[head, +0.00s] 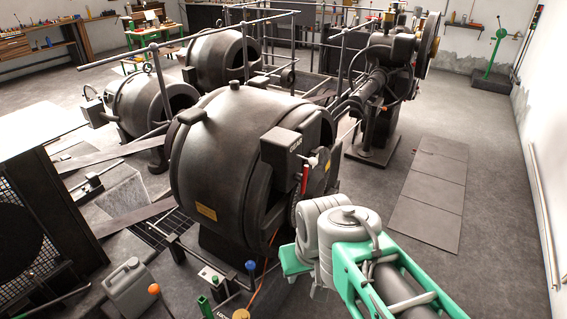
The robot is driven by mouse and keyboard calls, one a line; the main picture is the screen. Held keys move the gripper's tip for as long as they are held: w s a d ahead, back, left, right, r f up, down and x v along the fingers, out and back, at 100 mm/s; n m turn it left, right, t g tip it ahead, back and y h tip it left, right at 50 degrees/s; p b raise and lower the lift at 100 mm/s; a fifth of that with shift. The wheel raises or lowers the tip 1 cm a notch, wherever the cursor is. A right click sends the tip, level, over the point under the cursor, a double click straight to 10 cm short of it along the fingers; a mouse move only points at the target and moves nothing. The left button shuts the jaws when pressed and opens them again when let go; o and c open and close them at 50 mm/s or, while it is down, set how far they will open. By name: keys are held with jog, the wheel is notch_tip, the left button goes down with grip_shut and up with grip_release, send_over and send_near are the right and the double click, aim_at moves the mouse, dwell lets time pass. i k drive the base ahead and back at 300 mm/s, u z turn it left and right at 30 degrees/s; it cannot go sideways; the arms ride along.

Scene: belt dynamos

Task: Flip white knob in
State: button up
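A small white knob (312,161) shows on the right end face of the large black dynamo (235,160), just above a red handle (305,180). It sits beside a black box (281,150) fixed to the dynamo. It is too small in the head view to tell whether it is flipped in or out. My green and grey arm comes in from the lower right, with its bulky grey joints below and to the right of the knob, apart from it. My gripper's fingers do not show; the arm links may hide them.
Two smaller dynamos stand behind with metal rails around them. Blue (250,265) and orange (154,289) ball-topped levers and a grey canister (131,287) are at the lower left. Open floor lies to the right, with flat dark plates (432,190) and a white wall.

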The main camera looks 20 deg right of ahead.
aim_at(314, 161)
jog(key=z, duration=0.55)
jog(key=k, duration=1.25)
jog(key=z, duration=0.65)
jog(key=i, duration=0.9)
jog(key=u, duration=1.05)
jog(key=i, duration=0.95)
jog(key=u, duration=0.95)
